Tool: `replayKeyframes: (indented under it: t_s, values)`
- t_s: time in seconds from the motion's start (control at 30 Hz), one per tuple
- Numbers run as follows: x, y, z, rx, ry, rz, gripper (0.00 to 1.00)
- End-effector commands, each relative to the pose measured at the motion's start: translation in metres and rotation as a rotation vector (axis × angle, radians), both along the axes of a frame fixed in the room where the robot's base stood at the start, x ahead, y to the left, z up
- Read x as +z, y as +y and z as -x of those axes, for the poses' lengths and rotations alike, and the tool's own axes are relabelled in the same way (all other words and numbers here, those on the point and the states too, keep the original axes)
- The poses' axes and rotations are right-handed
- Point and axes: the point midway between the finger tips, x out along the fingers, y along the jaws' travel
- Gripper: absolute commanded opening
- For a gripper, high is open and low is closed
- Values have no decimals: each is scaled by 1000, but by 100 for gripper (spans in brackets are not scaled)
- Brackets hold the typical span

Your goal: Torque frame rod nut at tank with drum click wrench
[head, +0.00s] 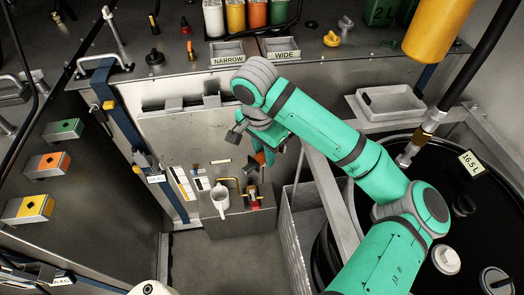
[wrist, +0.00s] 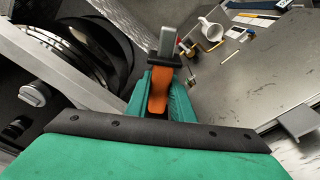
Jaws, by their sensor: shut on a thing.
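My gripper (wrist: 160,95) is shut on an orange-handled tool (wrist: 158,92) with a dark collar and a grey metal end pointing away from me. I cannot tell for sure whether this tool is the drum click wrench. In the head view, part of its orange handle (head: 259,158) shows below the green arm, above a low grey box. A black tank (head: 399,213) labelled 16.5 L stands at the right, partly hidden by my arm. Grey metal frame bars (head: 329,185) run beside it. I cannot make out the frame rod nut.
An empty white tray (head: 391,103) sits at the back right. Bins marked NARROW (head: 227,54) and WIDE (head: 281,48) stand on the bench. A black hose with a brass fitting (head: 424,135) meets the tank.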

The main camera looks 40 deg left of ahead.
Motion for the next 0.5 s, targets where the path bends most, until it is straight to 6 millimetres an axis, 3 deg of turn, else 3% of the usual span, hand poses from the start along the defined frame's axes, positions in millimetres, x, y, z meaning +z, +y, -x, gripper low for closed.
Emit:
replayKeyframes:
  t_s: [0.23, 0.5]
  values:
    - [0, -2, -1, 7, -1, -1, 0]
    - [0, -27, -1, 125, 0, -2, 0]
